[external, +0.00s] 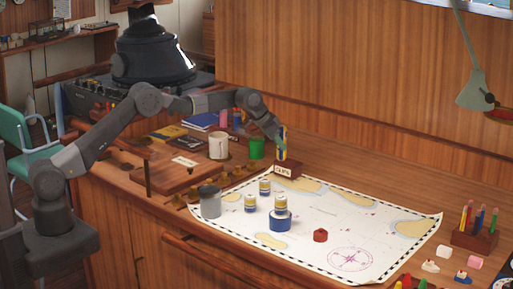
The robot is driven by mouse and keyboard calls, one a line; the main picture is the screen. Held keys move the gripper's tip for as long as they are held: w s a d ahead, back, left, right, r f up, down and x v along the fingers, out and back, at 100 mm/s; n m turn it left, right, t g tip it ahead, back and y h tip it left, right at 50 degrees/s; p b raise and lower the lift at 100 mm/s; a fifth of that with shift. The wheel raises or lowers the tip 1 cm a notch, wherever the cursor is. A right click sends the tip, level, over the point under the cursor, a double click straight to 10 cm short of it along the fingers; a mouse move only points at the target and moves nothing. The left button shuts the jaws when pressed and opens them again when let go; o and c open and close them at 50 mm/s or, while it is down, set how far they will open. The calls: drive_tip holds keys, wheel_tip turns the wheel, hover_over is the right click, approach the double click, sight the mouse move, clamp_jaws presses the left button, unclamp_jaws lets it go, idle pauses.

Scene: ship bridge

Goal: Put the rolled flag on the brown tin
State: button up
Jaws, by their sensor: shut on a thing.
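My gripper (279,143) is at the back left edge of the chart, pointing down and shut on an upright blue-and-yellow roll (283,155), which looks like the rolled flag. The gripper partly covers the roll. A low brown box-like tin (288,171) with a pale lettered label is directly below it, at the chart's back edge. The roll's lower end is at the tin's top; I cannot tell whether they touch.
A white mug (218,147) and green cup (257,149) stand behind left. The chart's right half is mostly clear.

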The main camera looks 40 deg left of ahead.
drive_tip(key=o, duration=1)
drive_tip(key=b+v, duration=0.2)
drive_tip(key=v, duration=1)
drive_tip(key=shift+r+b, duration=0.15)
drive_tip(key=shift+b, duration=0.15)
